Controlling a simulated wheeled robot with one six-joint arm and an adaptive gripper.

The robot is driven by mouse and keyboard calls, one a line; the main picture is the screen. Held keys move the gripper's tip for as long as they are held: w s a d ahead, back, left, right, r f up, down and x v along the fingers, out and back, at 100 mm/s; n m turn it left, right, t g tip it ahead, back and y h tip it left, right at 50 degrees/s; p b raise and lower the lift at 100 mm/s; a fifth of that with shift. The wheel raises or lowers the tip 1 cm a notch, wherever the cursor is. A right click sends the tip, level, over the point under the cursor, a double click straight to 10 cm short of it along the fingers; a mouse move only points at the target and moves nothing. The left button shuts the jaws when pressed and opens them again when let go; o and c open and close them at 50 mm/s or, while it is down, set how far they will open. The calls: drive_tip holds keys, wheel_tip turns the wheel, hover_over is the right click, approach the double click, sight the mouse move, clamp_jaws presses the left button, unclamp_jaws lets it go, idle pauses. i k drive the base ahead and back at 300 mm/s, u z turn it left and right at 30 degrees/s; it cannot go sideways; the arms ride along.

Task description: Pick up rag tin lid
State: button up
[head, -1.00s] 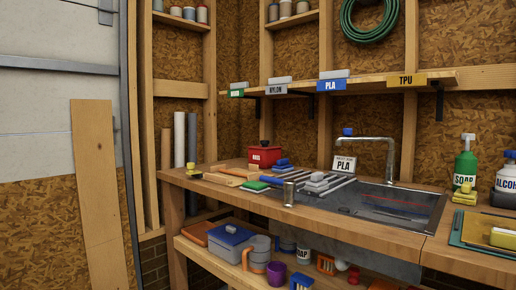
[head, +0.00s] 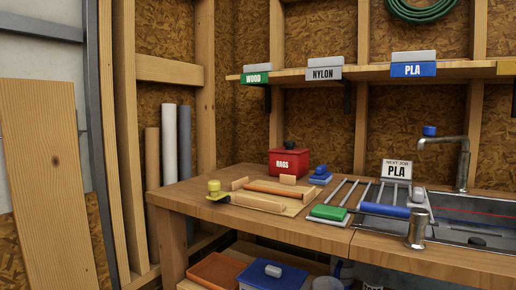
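The rag tin is a red box labelled "RAGS" (head: 288,163) at the back of the wooden bench in the head view. Its lid (head: 290,150) is on top and has a dark round knob (head: 291,145). The lid appears seated on the tin. My gripper does not show in this view, so its place relative to the lid cannot be told.
A blue-handled block (head: 320,175) stands just right of the tin. A wooden tray (head: 262,203) with a yellow-topped item (head: 214,188) lies in front. A green block (head: 328,212) and rack rods sit beside the sink (head: 480,215). A shelf (head: 375,73) hangs above.

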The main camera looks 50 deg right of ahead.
sight(288, 147)
drive_tip(key=i, duration=1.35)
drive_tip(key=z, duration=1.6)
